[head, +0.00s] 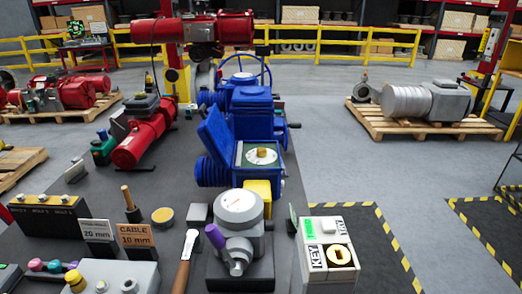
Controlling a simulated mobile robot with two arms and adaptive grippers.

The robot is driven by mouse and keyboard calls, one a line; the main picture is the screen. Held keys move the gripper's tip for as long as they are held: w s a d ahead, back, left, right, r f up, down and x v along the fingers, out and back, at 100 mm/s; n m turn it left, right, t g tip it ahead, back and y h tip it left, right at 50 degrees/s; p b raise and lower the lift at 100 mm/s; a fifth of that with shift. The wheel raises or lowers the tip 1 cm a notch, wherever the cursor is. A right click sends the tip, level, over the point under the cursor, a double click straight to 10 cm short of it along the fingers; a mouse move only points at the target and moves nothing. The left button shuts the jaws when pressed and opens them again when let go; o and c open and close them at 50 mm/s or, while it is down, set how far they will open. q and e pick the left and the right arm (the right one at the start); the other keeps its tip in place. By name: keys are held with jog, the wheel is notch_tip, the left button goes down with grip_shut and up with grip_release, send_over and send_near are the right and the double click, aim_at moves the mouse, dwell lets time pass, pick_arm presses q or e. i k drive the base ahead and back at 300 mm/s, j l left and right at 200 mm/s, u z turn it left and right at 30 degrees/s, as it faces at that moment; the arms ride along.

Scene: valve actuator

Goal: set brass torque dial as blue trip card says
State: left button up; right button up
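The blue valve actuator (252,112) stands on the dark bench in the middle of the head view. Its blue cover (214,132) is tilted up at the left of an opening. In the opening is a pale round dial face with a small brass knob, the brass torque dial (262,153). Its setting is too small to read. I cannot make out a blue trip card; the cards I see are a white card (97,230) reading "20 mm" and an orange card (134,236) reading "CABLE 10 mm". Neither of my grippers shows.
A grey round gauge unit (240,212) with a purple handle stands in front of the actuator, beside a yellow block (258,192). A hammer-like tool (186,262) lies to its left. A white key box (327,250) is at right. Red actuators (145,140) stand behind left.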

aim_at(262, 152)
jog(key=i+l+u, duration=0.15)
jog(key=l, duration=0.3)
jog(key=i+l+u, duration=0.15)
jog(key=l, duration=0.35)
jog(key=i+l+u, duration=0.15)
jog(key=l, duration=0.35)
jog(key=i+l+u, duration=0.15)
jog(key=l, duration=0.4)
jog(key=i+l+u, duration=0.15)
jog(key=l, duration=0.4)
jog(key=l+u, duration=0.15)
jog(key=l, duration=0.4)
jog(key=i, duration=0.05)
